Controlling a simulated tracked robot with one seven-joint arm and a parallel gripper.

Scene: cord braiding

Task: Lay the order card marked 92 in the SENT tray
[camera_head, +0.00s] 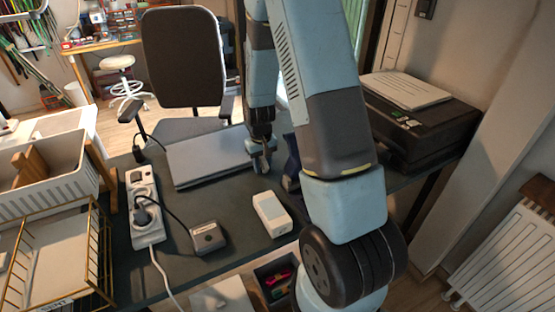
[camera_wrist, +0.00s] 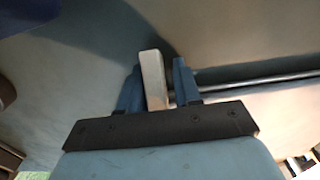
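The brass wire tray labelled SENT (camera_head: 52,304) is at the lower left of the head view, cut off by the frame edges. I cannot pick out an order card marked 92 in either view. My gripper (camera_head: 262,160) points down by the right end of the closed grey laptop (camera_head: 205,160), far to the right of the tray. In the wrist view, a pale block-like piece stands between the blue fingers of my gripper (camera_wrist: 158,88). It is close to the left finger; whether it is gripped, or what it is, I cannot tell.
A power strip (camera_head: 141,195), a small grey box (camera_head: 207,238) with a cable and a white box (camera_head: 272,213) are on the dark desk. A white basket (camera_head: 45,195) stands behind the tray. A printer (camera_head: 425,135) is at right, a chair (camera_head: 183,60) behind.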

